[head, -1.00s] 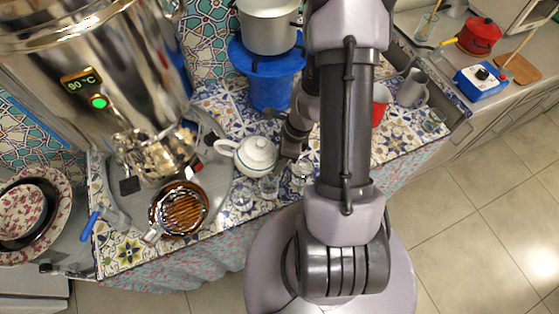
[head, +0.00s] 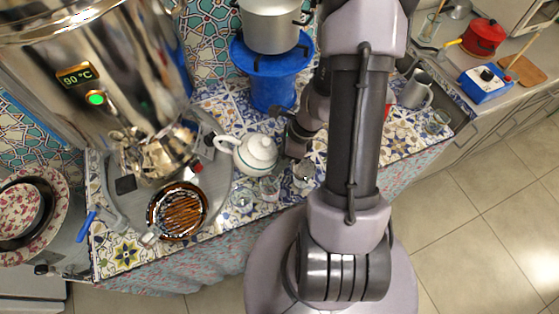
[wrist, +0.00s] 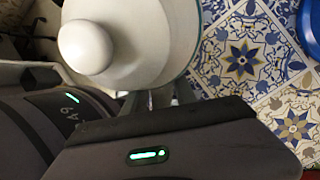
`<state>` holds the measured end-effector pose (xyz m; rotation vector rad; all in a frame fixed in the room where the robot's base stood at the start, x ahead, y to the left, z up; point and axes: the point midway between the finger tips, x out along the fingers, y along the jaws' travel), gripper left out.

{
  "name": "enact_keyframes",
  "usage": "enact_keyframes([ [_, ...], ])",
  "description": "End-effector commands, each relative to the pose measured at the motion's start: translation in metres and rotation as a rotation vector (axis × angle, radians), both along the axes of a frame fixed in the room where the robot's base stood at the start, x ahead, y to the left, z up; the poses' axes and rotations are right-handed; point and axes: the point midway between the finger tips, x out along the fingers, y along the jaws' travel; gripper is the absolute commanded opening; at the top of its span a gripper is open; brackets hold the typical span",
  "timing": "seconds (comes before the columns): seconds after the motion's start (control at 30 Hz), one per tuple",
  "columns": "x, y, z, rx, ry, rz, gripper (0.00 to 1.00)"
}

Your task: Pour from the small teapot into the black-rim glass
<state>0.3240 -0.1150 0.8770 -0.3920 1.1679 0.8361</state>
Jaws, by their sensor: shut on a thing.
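The small teapot (head: 257,155) is white with a thin green line around its lid, and its spout points left in the head view. My gripper (head: 284,152) is at its right side, shut on it; the grip itself is mostly hidden. In the wrist view the teapot's round knob and white body (wrist: 150,40) fill the top, close to the dark gripper housing. Small clear glasses (head: 269,188) stand just below the teapot in the head view, at the counter's front. I cannot tell which has the black rim. I cannot tell whether the teapot touches the counter.
A large shiny samovar (head: 110,90) stands left, with a brown strainer bowl (head: 177,211) in front. A silver pot (head: 270,25) sits on a blue stand (head: 270,75) behind the teapot. A grey pitcher (head: 415,90) is at the right. Patterned tiles are bare around the glasses.

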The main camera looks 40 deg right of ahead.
Motion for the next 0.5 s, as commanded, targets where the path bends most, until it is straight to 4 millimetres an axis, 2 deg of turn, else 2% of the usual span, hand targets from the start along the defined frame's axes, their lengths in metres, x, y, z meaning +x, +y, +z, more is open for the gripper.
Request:
enact_keyframes([
  [0.5,0.0017,0.0012,0.0032,0.046,-0.042,-0.001,0.00],
])
